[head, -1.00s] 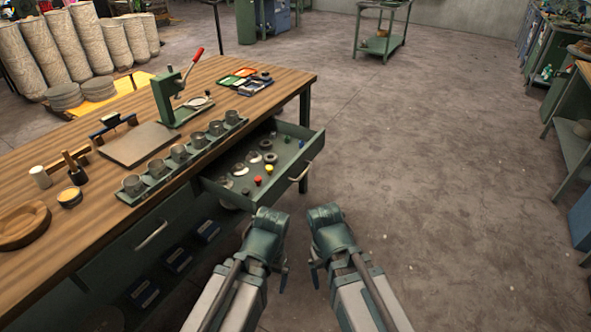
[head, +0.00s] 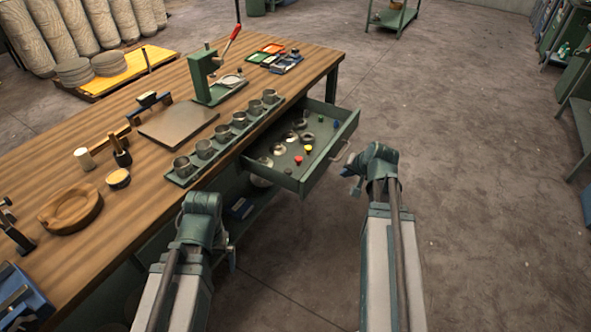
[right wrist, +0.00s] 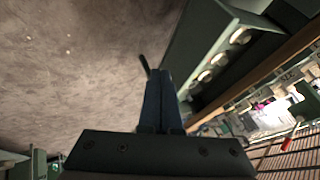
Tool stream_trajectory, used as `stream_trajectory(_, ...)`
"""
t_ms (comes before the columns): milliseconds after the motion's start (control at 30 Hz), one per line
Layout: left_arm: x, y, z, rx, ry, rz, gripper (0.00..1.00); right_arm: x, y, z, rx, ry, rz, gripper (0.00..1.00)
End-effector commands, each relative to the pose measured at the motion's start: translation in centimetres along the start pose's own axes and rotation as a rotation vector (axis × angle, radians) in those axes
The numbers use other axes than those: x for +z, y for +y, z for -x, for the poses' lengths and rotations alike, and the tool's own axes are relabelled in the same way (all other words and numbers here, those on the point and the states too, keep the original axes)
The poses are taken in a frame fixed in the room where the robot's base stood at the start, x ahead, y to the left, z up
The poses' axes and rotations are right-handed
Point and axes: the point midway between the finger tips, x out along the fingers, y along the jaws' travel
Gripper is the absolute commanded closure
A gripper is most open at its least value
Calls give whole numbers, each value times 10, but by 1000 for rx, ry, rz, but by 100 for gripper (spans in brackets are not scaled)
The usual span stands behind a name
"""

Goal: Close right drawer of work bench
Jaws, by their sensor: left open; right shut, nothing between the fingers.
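The right drawer (head: 328,163) of the work bench is pulled out, with rings and small coloured pieces inside. My right gripper (head: 352,180) is shut and empty, just in front of and to the right of the drawer front, near the handle; I see no clear contact. In the right wrist view, its dark fingers (right wrist: 160,105) are together beside the green drawer (right wrist: 195,45). My left gripper (head: 232,258) is open, in front of the bench, left of the drawer; its fingers are mostly hidden by its wrist.
The wooden bench top (head: 100,215) holds a row of metal cups on a green tray (head: 215,152), a green press (head: 205,75) and a wooden bowl (head: 70,208). The floor (head: 480,200) right of the drawer is clear.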

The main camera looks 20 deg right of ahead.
Motion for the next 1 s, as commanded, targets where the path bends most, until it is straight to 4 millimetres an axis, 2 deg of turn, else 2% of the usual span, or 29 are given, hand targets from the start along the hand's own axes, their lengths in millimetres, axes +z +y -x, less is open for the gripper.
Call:
stream_trajectory(167, 0, 1, 0, 1, 0, -2, 0, -8, 6, 2, -5, 20, -24, 100)
stream_trajectory(333, -1, 2, -8, 1, 0, -2, 0, -6, 6, -8, -5, 18, -22, 100)
stream_trajectory(900, -5, 9, -84, 1, 0, -2, 0, -7, 6, -102, -4, 16, -20, 100)
stream_trajectory(933, -5, 9, -87, 1, 0, -2, 0, -7, 6, -106, -4, 16, -20, 100)
stream_trajectory(1000, -5, 8, -79, 1, 0, -2, 0, -10, -8, -105, -5, 16, -16, 100)
